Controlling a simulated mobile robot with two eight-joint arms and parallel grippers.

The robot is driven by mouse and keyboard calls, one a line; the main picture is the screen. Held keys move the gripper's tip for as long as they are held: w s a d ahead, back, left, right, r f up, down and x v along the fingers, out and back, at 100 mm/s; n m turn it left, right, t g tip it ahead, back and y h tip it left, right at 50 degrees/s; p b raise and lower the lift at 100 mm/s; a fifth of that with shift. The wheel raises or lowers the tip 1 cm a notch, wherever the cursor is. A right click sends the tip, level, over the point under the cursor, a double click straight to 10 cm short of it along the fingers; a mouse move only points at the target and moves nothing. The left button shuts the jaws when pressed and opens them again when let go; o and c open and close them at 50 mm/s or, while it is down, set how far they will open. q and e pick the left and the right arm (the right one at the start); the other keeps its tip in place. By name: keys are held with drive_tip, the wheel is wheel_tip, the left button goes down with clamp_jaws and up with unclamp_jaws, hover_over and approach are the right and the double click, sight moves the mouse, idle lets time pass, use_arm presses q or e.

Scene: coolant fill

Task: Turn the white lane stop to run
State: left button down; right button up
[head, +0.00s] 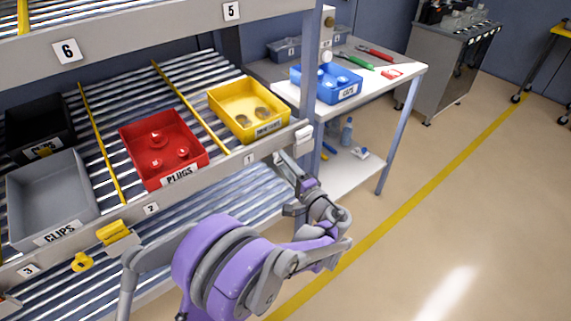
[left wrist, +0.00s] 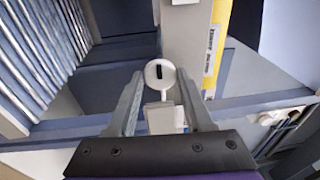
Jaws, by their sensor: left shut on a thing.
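The white lane stop (head: 304,133) sits on the front rail of the upper shelf, near the corner post, at the lane of the yellow bin. In the left wrist view its round white head with a black mark (left wrist: 160,74) shows just beyond the fingertips, with a white block (left wrist: 160,117) below it between the fingers. My left gripper (head: 285,163) reaches up to the rail from below; in the left wrist view its fingers (left wrist: 162,102) stand on either side of the white part, shut on it. The fingers' exact contact is hard to see. My right gripper is out of view.
The yellow bin (head: 241,101), red plugs bin (head: 135,153) and grey clips bin (head: 20,200) stand on the roller shelf. A yellow stop (head: 113,232) is on the rail farther left. The corner post (head: 309,90) and workbench (head: 405,68) are close right.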

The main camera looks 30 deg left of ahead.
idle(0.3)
use_arm(q)
drive_tip(key=shift+c, duration=1.6)
unclamp_jaws()
drive_tip(key=shift+d, duration=0.1)
drive_tip(key=v, duration=1)
drive_tip(key=shift+s+d, duration=0.2)
drive_tip(key=shift+d, duration=0.1)
